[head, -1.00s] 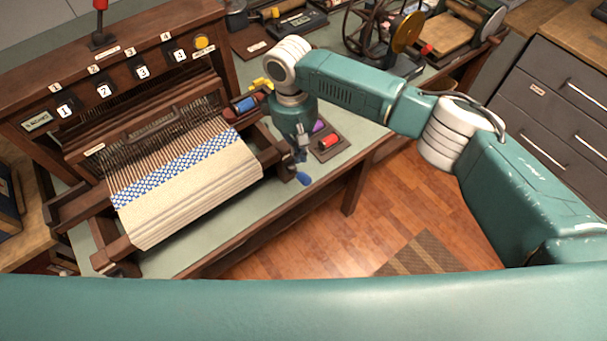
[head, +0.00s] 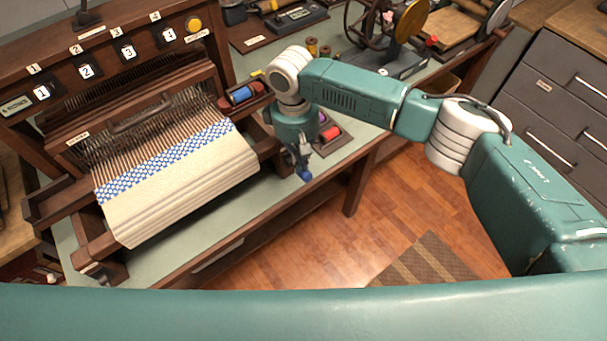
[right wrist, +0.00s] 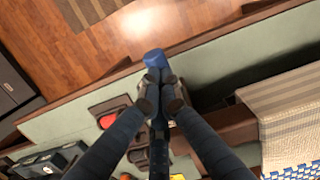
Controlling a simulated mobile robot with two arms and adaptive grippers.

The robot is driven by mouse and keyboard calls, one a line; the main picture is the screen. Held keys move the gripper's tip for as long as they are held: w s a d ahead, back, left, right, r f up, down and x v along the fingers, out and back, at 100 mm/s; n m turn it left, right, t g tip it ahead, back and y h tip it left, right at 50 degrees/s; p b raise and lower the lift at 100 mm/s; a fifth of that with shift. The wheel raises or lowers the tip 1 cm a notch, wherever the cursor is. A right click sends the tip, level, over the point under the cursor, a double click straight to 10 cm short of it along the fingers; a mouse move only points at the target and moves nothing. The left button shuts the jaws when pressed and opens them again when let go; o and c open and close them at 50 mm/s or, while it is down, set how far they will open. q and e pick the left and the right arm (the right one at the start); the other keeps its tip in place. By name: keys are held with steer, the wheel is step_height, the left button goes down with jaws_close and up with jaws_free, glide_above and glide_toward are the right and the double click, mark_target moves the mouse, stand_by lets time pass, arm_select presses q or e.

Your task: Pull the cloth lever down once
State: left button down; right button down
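The cloth lever ends in a blue handle (head: 304,175) at the right front of the wooden loom (head: 45,207). My right gripper (head: 301,160) reaches down to it from above. In the right wrist view the blue handle (right wrist: 154,58) sticks out past the fingertips, and the dark rod runs back between the two fingers. The right gripper (right wrist: 160,90) looks shut on the lever just behind the handle. White cloth with a blue pattern (head: 185,185) lies over the loom's front. My left gripper is not in view.
Red and blue spools (head: 330,134) (head: 240,95) lie in holders close to the gripper. Numbered counters and a yellow button (head: 193,24) are on the loom's top beam. Open floor (head: 310,240) lies in front of the table. Grey drawers (head: 555,110) stand at right.

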mark_target(290, 162)
steer(key=shift+s+f+b, duration=0.1)
steer(key=shift+f+b, duration=0.5)
steer(key=shift+f, duration=0.85)
steer(key=shift+r, duration=0.15)
steer(key=shift+w+a+r+b, duration=0.15)
steer(key=shift+w+a+b, duration=0.2)
steer(key=shift+w+a, duration=0.15)
steer(key=shift+w+a+r+b, duration=0.15)
steer(key=shift+w+a+b, duration=0.2)
steer(key=shift+w, duration=0.15)
steer(key=shift+w+a+r, duration=0.15)
steer(key=shift+w, duration=0.05)
steer(key=shift+r, duration=0.1)
step_height(290, 162, up, 12)
steer(key=shift+w+a, duration=0.4)
steer(key=shift+w, duration=0.05)
